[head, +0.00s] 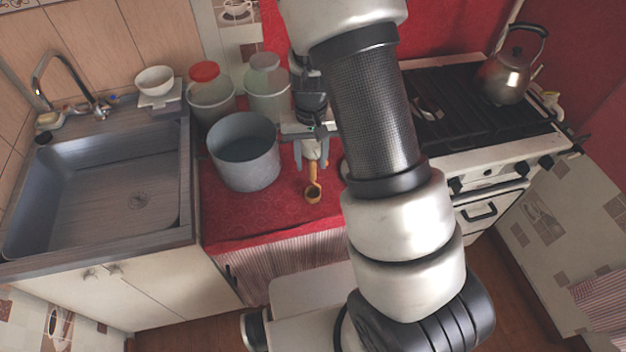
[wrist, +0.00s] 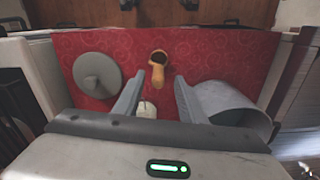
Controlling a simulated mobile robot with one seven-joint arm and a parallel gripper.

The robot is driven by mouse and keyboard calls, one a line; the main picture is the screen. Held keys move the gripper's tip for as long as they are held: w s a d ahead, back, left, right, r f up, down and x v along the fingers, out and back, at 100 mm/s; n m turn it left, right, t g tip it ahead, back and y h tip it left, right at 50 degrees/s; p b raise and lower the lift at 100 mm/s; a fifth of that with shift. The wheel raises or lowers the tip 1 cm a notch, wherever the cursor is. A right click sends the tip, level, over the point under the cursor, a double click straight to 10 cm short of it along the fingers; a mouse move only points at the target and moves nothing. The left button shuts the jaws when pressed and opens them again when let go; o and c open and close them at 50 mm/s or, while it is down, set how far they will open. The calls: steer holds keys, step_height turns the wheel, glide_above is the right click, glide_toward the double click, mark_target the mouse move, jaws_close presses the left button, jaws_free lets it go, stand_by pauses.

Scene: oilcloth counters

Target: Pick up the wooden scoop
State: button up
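The wooden scoop (head: 314,190) lies on the red oilcloth counter (head: 270,222), near its front edge, in the head view. In the wrist view the scoop (wrist: 158,68) shows with its bowl away from me and its handle pointing back toward the gap between my fingers. My gripper (head: 312,158) is above the counter, behind the scoop's bowl. Whether the fingers touch the handle is not clear.
A large grey pot (head: 244,152) stands close left of my gripper; it also shows in the wrist view (wrist: 238,108). A round grey lid (wrist: 97,75) lies on the other side. Canisters (head: 211,99) stand behind. The stove (head: 470,120) with a kettle (head: 507,75) is right, the sink (head: 100,185) left.

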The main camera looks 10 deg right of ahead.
mark_target(313, 173)
steer(key=shift+d+f, duration=0.15)
steer(key=shift+f, duration=2.65)
jaws_close()
